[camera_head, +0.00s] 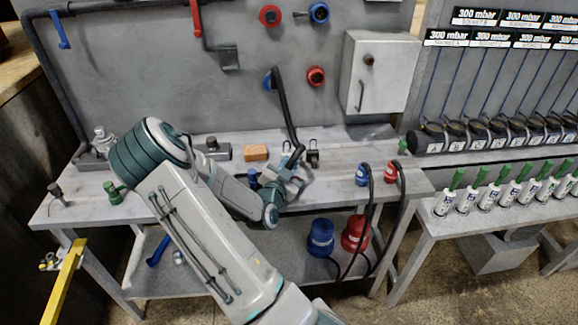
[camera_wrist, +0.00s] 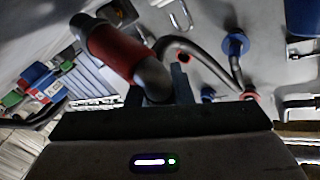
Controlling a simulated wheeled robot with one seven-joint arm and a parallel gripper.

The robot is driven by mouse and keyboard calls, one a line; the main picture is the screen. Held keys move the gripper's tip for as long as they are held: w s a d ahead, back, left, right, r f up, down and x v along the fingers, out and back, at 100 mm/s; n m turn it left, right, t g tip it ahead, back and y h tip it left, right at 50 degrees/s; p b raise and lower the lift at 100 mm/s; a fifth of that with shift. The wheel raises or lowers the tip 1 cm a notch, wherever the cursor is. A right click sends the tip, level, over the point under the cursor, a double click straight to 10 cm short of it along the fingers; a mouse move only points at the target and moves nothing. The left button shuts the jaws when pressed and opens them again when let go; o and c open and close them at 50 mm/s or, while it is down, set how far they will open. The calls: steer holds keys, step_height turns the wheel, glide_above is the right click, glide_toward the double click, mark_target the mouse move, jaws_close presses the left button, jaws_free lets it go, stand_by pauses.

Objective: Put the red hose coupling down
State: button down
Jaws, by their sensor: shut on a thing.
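The red hose coupling (camera_wrist: 115,52) shows close up in the wrist view, a red sleeve with a grey bent end at my gripper (camera_wrist: 172,88). My gripper is shut on it; the exact contact is partly hidden by the dark gripper body. In the head view my gripper (camera_head: 288,172) is low over the middle of the grey workbench (camera_head: 335,182). There the held coupling is too small and covered to make out, and I cannot tell whether it touches the bench top. A dark hose (camera_wrist: 205,62) curves away to the right in the wrist view.
An orange block (camera_head: 256,152) and a small padlock-like item (camera_head: 314,153) lie behind my gripper. A blue coupling (camera_head: 361,174) and another red coupling (camera_head: 390,172) stand to the right with hoses. A dark hose (camera_head: 283,105) hangs from the wall. Bench space between is clear.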

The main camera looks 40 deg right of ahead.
steer(key=c, duration=1.3)
jaws_free()
steer(key=shift+f, duration=0.15)
steer(key=v, duration=1.2)
steer(key=s+a+r+m+g+y, duration=0.1)
steer(key=s+r+m+g+y, duration=0.15)
steer(key=s+m+g, duration=0.9)
steer(key=s+a+r+m+g+y, duration=0.1)
steer(key=s+r+m+y, duration=0.15)
steer(key=m, duration=1.85)
steer(key=a+r+m+t+y, duration=0.2)
steer(key=a+r+m+y, duration=0.1)
steer(key=a+m, duration=0.3)
steer(key=a+r+m+t+y, duration=0.2)
steer(key=a+m, duration=0.4)
steer(key=m, duration=0.3)
steer(key=a+r+m+t+y, duration=0.2)
steer(key=a+r+m+y, duration=0.2)
steer(key=m, duration=0.4)
steer(key=shift+s+a+r+y, duration=0.2)
steer(key=shift+a+y, duration=0.1)
steer(key=shift+a, duration=0.3)
steer(key=shift+s+a+r+y, duration=0.1)
steer(key=shift+s+a+y, duration=0.15)
steer(key=shift+a, duration=0.35)
